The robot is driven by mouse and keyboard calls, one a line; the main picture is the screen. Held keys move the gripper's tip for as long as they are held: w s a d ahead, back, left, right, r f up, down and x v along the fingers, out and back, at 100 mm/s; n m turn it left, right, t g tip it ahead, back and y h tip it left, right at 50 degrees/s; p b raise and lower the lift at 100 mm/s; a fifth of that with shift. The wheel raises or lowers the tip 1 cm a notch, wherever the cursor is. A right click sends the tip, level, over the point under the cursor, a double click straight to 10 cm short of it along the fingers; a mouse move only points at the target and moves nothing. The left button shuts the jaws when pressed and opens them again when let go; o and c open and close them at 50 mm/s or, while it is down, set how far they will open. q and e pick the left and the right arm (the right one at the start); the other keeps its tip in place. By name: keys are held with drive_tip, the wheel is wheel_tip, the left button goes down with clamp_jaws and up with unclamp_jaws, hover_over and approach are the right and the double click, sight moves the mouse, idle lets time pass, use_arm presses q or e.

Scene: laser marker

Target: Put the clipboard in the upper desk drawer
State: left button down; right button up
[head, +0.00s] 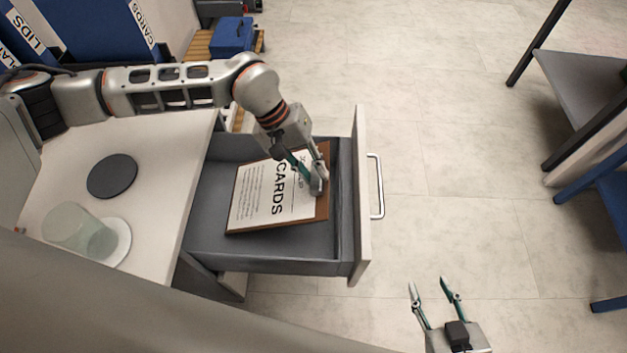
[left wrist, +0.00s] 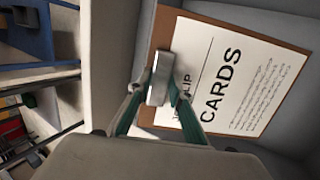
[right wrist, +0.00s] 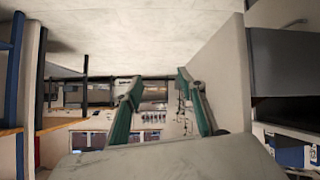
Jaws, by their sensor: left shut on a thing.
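The clipboard (head: 258,198) is a brown board with a white sheet marked CARDS. It lies inside or just above the open upper drawer (head: 215,236), within its walls; I cannot tell whether it touches the drawer floor. My left gripper (head: 318,186) is shut on the clipboard's clip end, near the drawer front. The left wrist view shows the fingers at the metal clip (left wrist: 160,78), with the sheet (left wrist: 240,85) beyond. My right gripper (head: 436,287) is open and empty, over the floor to the right of the drawer; its spread fingers show in the right wrist view (right wrist: 155,88).
The white desk top (head: 150,165) holds a dark round disc (head: 112,176) and a clear cup (head: 80,232) tipped on a white disc. The drawer handle (head: 376,186) faces open floor. A blue box (head: 231,36) stands behind. A shelf frame (head: 580,85) is at right.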

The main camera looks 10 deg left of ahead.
use_arm(q)
wheel_tip(320, 180, down, 6)
drive_tip(key=shift+r+b, duration=0.2)
drive_tip(key=shift+b, duration=0.45)
use_arm(e)
drive_tip(key=shift+s+a+f, duration=0.1)
drive_tip(key=shift+s+f, duration=0.1)
use_arm(q)
drive_tip(key=c, duration=1.8)
unclamp_jaws()
drive_tip(key=shift+f, duration=0.1)
drive_tip(key=shift+r, duration=0.35)
drive_tip(key=shift+p+v, duration=1.15)
drive_tip(key=shift+v, duration=4.7)
use_arm(e)
drive_tip(key=shift+s+d, duration=0.25)
drive_tip(key=shift+d, duration=0.05)
